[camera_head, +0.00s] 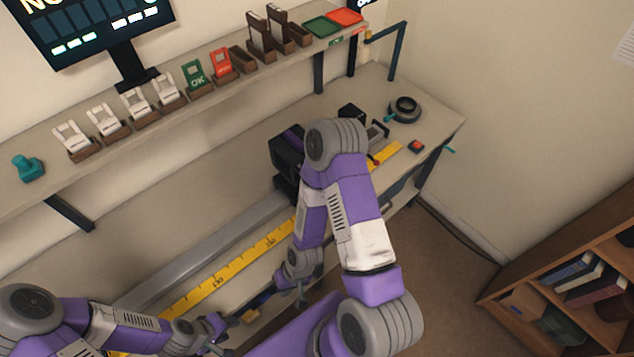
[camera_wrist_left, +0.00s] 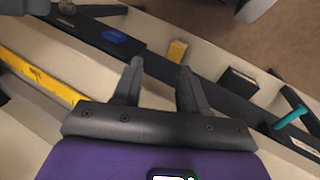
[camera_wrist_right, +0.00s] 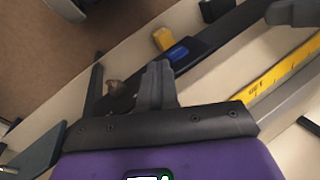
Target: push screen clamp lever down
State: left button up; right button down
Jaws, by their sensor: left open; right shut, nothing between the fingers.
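I cannot make out for certain which part is the screen clamp lever. A teal lever (camera_wrist_left: 292,115) stands at the right of the left wrist view by the dark rail. A small red-tipped lever (camera_head: 375,160) shows by the black unit in the head view. My left gripper (camera_head: 218,334) is open and empty over the front of the bench; its fingers (camera_wrist_left: 160,68) point at the dark rail. My right gripper (camera_head: 300,298) is shut and empty; its fingertips (camera_wrist_right: 158,68) are close to the dark front rail, beside a small brownish knob (camera_wrist_right: 114,87).
A yellow ruler (camera_head: 245,258) and grey rail (camera_head: 205,252) run along the bench. A black unit (camera_head: 286,150) stands behind my right arm. A yellow block (camera_wrist_left: 177,50) and black block (camera_wrist_left: 238,83) sit near the front. A shelf (camera_head: 110,148) holds cards above; a bookcase stands right.

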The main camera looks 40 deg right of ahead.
pick_arm(q)
jog(key=shift+o, duration=0.9)
pick_arm(e)
jog(key=w+d+r+n+b, duration=0.1)
jog(key=w+n, duration=0.1)
jog(key=w+d+r+n+g+h+b, duration=0.1)
jog(key=w+r+n, duration=0.1)
jog(key=n, duration=0.1)
jog(key=w+d+r+n+h, duration=0.1)
jog(key=w+d+r+n, duration=0.1)
jog(key=n, duration=0.1)
jog(key=shift+g+b, duration=0.4)
pick_arm(q)
notch_tip(320, 180, down, 5)
jog(key=shift+b, duration=1.05)
pick_arm(e)
jog(key=w+d+r+n+t+h, duration=0.1)
jog(key=w+d+r+n+h, duration=0.1)
jog(key=w+d+r+h, duration=0.2)
jog(key=w+d+r+n+t+h, duration=0.2)
jog(key=w+d+r+h, duration=0.3)
jog(key=d+r, duration=0.6)
jog(key=shift+w+d+r, duration=0.15)
jog(key=shift+w+d, duration=0.15)
jog(key=shift+d, duration=0.25)
